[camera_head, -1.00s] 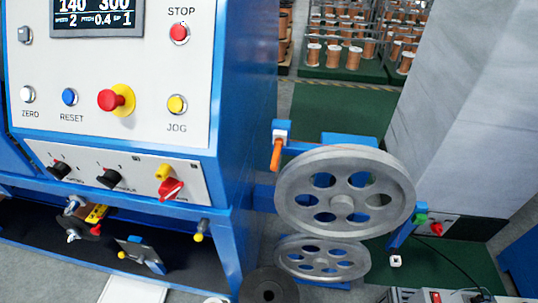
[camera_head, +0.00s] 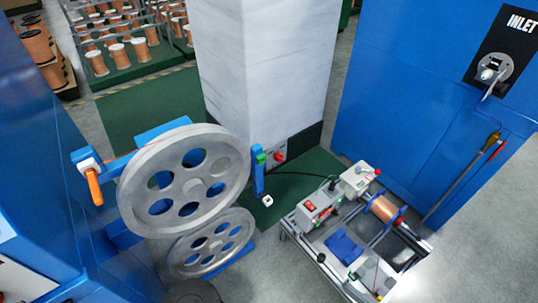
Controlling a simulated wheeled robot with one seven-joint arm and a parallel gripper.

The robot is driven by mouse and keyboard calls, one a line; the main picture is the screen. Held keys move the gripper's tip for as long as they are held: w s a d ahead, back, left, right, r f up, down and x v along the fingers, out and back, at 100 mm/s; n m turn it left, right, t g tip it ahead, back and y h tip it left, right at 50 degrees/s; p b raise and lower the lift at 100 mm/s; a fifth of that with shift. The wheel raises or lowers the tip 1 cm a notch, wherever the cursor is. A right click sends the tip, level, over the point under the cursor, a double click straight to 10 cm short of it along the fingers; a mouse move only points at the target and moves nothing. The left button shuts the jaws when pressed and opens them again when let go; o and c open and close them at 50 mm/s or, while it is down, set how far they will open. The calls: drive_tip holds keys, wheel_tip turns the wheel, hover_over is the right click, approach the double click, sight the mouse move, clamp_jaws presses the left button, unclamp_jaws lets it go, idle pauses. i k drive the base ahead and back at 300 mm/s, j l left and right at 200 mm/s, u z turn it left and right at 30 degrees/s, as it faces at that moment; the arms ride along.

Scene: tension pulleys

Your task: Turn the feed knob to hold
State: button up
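I cannot read a label for the feed knob in the head view. A small grey box with a red knob (camera_head: 279,155) sits low on the pale column, too small to read. A round metal fitting (camera_head: 490,70) under the word INLET is on the blue cabinet at the right. The blue machine's panel with black knobs is mostly out of frame. My gripper is not in view.
Two grey spoked pulleys (camera_head: 187,183) stand beside the blue machine (camera_head: 40,150), with an orange handle (camera_head: 94,186) nearby. The pale column (camera_head: 262,70) stands behind. The low bench rig (camera_head: 330,240) holds a copper spool (camera_head: 384,209). Grey floor lies between the pulleys and rig.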

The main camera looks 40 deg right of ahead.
sight(278, 156)
drive_tip(key=k, duration=0.15)
drive_tip(key=i+j+z, duration=0.1)
drive_tip(key=z, duration=0.25)
drive_tip(key=i+j+z, duration=0.1)
drive_tip(key=z, duration=0.25)
